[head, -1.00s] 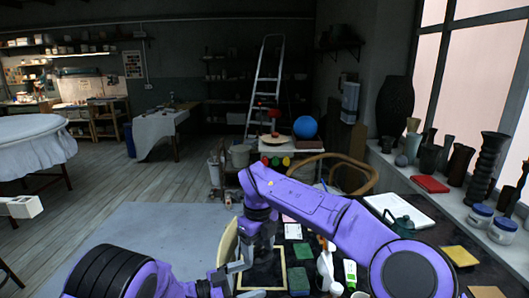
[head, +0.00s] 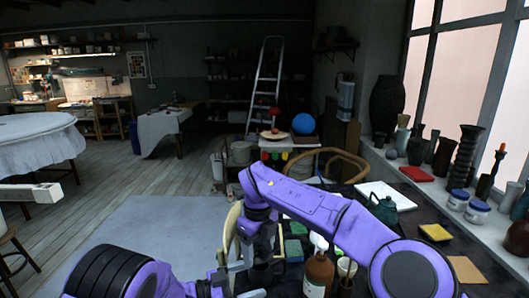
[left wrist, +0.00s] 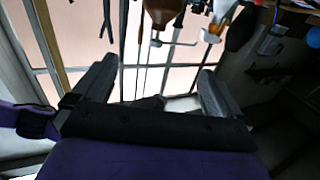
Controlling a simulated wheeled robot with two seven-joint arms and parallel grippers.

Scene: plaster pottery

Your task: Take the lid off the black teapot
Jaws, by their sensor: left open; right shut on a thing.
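A dark teal-black teapot (head: 383,208) stands upright on the dark table at the right in the head view, beside a white board. Its lid cannot be made out clearly at this size. My right gripper (head: 246,254) is low in the middle, well left of the teapot. It is shut on a pale tan disc (head: 231,232) held on edge, partly hidden by the gripper. My left gripper (head: 236,279) is open and empty just below it. In the left wrist view the two fingers of my left gripper (left wrist: 158,90) stand wide apart, with nothing between them.
Vases and jars line the window sill (head: 440,195).

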